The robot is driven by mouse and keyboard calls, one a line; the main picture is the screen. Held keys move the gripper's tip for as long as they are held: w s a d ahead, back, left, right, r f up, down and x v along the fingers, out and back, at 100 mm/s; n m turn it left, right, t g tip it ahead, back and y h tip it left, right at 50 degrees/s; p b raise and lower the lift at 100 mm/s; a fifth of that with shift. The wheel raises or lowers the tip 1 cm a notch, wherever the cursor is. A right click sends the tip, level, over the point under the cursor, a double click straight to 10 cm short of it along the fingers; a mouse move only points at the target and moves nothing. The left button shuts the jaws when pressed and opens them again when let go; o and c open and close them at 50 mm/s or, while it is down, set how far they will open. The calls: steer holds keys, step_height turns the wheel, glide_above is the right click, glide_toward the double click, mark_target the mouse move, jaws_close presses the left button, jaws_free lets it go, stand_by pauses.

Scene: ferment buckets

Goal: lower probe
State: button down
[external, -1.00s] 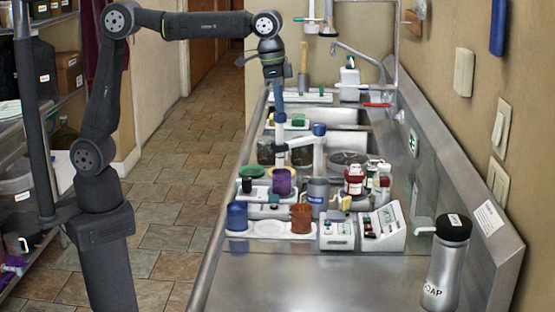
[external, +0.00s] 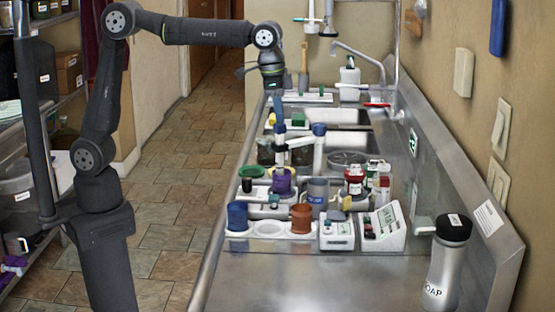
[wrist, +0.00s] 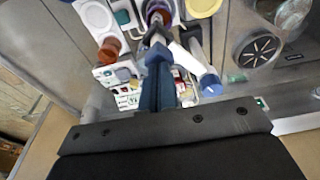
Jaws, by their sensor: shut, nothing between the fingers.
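My gripper (external: 281,130) points down over the counter. In the wrist view its blue fingers (wrist: 157,82) are together with nothing held. A post with a blue knob (external: 319,129) and a pale side arm (external: 303,142) stands just right of the fingers. The knob also shows in the wrist view (wrist: 210,85). A pale upright piece, apparently the probe (external: 282,160), is below the fingertips, in line with the purple cup (external: 281,184). Its lower end meets the cup's mouth. I cannot tell whether the fingertips touch it or how deep it sits.
A blue cup (external: 237,215) and a brown cup (external: 301,218) stand in front. A grey mug (external: 318,192), red-lidded jars (external: 354,177) and a meter (external: 384,228) are to the right. The front counter (external: 330,285) is mostly clear, with a soap bottle (external: 447,265) at right.

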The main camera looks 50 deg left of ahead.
steer(key=shift+f, duration=1.05)
steer(key=shift+r, duration=2.45)
